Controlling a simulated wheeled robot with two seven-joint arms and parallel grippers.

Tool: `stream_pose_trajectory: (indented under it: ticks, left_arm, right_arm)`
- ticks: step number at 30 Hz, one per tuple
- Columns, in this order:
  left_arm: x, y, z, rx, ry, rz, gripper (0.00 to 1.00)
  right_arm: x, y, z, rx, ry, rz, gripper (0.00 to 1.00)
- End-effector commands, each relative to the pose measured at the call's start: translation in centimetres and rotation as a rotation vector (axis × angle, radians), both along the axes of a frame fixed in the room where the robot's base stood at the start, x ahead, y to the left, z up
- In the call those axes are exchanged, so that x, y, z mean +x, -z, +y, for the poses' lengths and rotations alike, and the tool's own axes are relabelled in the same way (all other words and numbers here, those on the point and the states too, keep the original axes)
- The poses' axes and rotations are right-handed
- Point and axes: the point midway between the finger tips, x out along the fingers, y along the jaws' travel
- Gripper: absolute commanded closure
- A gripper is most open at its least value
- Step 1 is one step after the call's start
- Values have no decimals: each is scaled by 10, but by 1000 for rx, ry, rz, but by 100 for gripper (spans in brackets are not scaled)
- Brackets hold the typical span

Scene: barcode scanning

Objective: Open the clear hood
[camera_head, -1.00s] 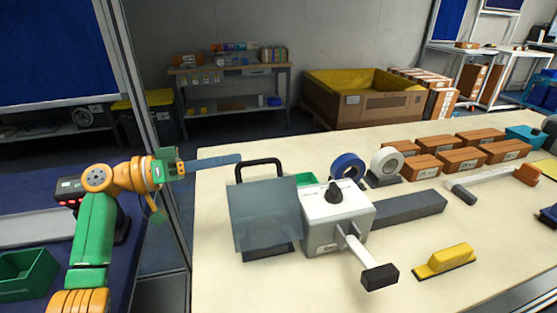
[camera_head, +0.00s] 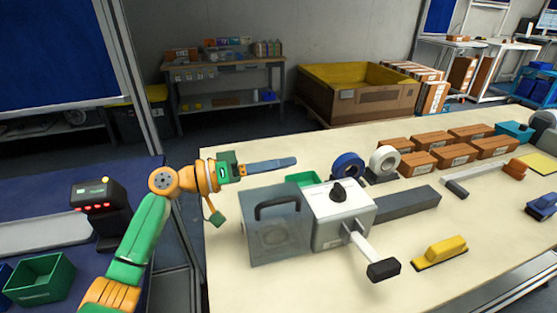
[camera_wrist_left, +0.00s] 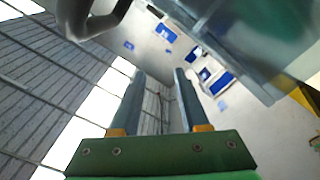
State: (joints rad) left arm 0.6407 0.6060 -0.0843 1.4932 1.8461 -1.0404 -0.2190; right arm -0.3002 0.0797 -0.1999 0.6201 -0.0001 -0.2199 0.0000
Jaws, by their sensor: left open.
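The clear hood (camera_head: 255,238) is a see-through grey box on the left side of a white machine (camera_head: 338,218). Its dark handle (camera_head: 278,205) shows across its upper part, and a faint round shape shows through it. The hood appears lowered. My left gripper (camera_head: 294,161) is open and empty, pointing right behind and above the hood, apart from the handle. In the left wrist view, my open fingers (camera_wrist_left: 156,80) have nothing between them; the dark handle (camera_wrist_left: 95,18) shows at upper left and the clear hood (camera_wrist_left: 235,35) at upper right. My right gripper is not in view.
A black knob (camera_head: 338,192) and a lever with a black grip (camera_head: 384,270) are on the machine. Tape rolls (camera_head: 384,160), brown boxes (camera_head: 452,157) and a yellow tool (camera_head: 441,252) are to the right. The near tabletop is clear.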

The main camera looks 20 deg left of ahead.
Motion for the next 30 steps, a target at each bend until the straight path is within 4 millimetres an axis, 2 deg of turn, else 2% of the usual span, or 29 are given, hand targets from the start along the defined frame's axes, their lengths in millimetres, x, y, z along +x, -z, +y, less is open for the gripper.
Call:
stream_pose_trajectory:
  ticks: [2, 7, 8, 30]
  left_arm:
    - [0, 0, 0, 0, 0, 0, 55]
    - [0, 0, 0, 0, 0, 0, 98]
    - [0, 0, 0, 0, 0, 0, 100]
    - [0, 0, 1, 0, 0, 0, 100]
  right_arm:
    - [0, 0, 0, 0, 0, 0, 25]
    - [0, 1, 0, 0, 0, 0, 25]
    - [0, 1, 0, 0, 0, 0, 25]
    - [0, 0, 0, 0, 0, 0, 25]
